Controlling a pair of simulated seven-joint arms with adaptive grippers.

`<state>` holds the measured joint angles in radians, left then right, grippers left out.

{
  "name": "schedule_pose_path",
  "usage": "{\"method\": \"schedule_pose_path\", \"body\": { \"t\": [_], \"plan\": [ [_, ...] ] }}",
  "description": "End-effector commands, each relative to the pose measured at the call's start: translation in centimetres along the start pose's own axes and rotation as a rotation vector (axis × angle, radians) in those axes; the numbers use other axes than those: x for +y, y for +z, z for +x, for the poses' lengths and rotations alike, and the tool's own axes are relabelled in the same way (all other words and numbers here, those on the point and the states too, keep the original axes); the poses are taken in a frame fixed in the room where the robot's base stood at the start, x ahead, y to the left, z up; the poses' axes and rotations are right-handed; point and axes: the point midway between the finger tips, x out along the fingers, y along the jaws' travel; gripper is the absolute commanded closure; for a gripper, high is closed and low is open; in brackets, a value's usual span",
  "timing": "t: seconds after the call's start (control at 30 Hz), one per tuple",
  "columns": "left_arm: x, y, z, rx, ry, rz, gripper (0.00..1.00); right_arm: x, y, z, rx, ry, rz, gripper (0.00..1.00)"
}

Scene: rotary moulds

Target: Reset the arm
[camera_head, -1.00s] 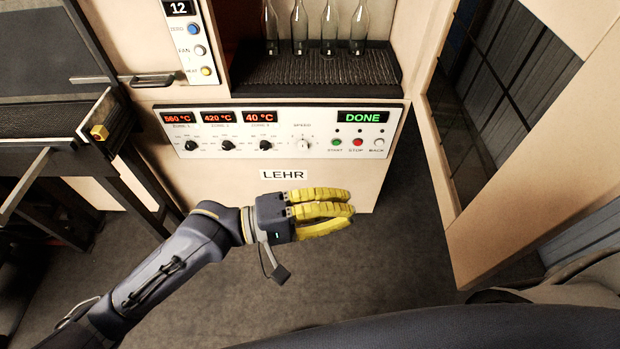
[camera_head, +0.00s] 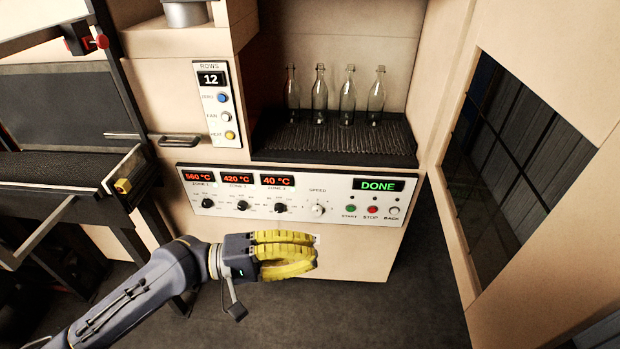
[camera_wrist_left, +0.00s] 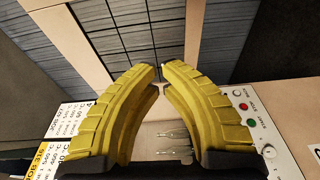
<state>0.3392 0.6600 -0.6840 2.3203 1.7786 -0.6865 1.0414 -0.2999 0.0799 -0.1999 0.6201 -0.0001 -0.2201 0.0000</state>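My left arm comes in from the lower left in the head view. Its yellow-fingered gripper (camera_head: 315,256) is empty, in front of the lehr's lower front and below the control panel (camera_head: 290,194). In the left wrist view the two fingers of the gripper (camera_wrist_left: 159,69) curve together, their tips almost meeting, with nothing held between them. The gripper appears apart from the lehr and covers part of its lower front. My right gripper is not in view.
Several clear bottles (camera_head: 320,95) stand upright on the lehr's dark belt (camera_head: 335,145). The panel's display reads DONE (camera_head: 377,186). A rows panel (camera_head: 215,100) shows 12. A dark-paned window (camera_head: 510,165) is at right. Dark machinery stands at left; floor (camera_head: 370,290) right of the gripper is clear.

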Motion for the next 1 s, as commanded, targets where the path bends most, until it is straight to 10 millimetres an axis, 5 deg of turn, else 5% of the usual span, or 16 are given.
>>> {"method": "schedule_pose_path", "body": {
  "t": [0.17, 0.47, 0.6, 0.73, 0.87, 1.0],
  "plan": [
    [-0.6, -1.9, -0.1, 0.060, -0.011, 0.165, 1.00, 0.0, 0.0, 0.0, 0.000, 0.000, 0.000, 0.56],
    [-9.3, -16.2, -4.1, 0.374, -0.249, 0.538, 1.00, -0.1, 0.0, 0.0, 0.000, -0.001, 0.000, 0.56],
    [-15.3, -22.0, -7.6, 0.495, -0.415, 0.666, 1.00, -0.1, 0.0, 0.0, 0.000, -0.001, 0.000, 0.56],
    [-21.8, -25.6, -11.4, 0.570, -0.589, 0.758, 1.00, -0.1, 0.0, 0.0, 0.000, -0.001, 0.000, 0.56],
    [-28.9, -27.4, -15.5, 0.600, -0.772, 0.824, 1.00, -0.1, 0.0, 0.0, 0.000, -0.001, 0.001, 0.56],
    [-36.9, -27.1, -19.8, 0.584, -0.968, 0.867, 1.00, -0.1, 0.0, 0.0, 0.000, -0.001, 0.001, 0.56]
  ]
}}
